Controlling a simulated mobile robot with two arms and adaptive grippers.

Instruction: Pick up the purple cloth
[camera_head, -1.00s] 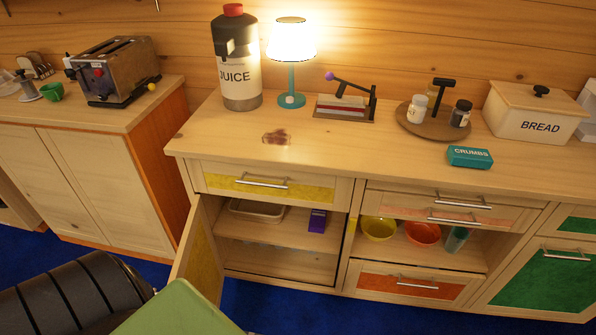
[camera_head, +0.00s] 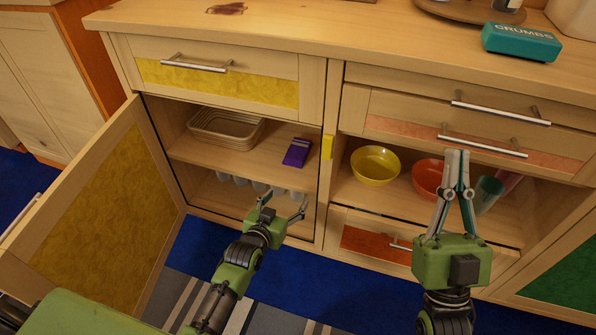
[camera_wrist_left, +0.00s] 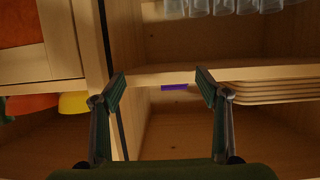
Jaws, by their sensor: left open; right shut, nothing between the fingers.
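The purple cloth (camera_head: 297,152) is a small folded block on the upper shelf of the open cabinet, right of a woven tray. In the left wrist view, which looks upside down, a thin strip of the purple cloth (camera_wrist_left: 175,87) shows between the fingers, further off. My left gripper (camera_head: 284,200) is open and empty, in front of the cabinet opening and lower than the cloth in the picture; it also shows in the left wrist view (camera_wrist_left: 160,78). My right gripper (camera_head: 457,157) is shut and empty, pointing up in front of the bowl compartment.
The cabinet door (camera_head: 95,210) stands open at the left. The woven tray (camera_head: 226,130) shares the upper shelf; several cups (camera_head: 242,182) stand below. The drawer (camera_head: 215,75) above is closed.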

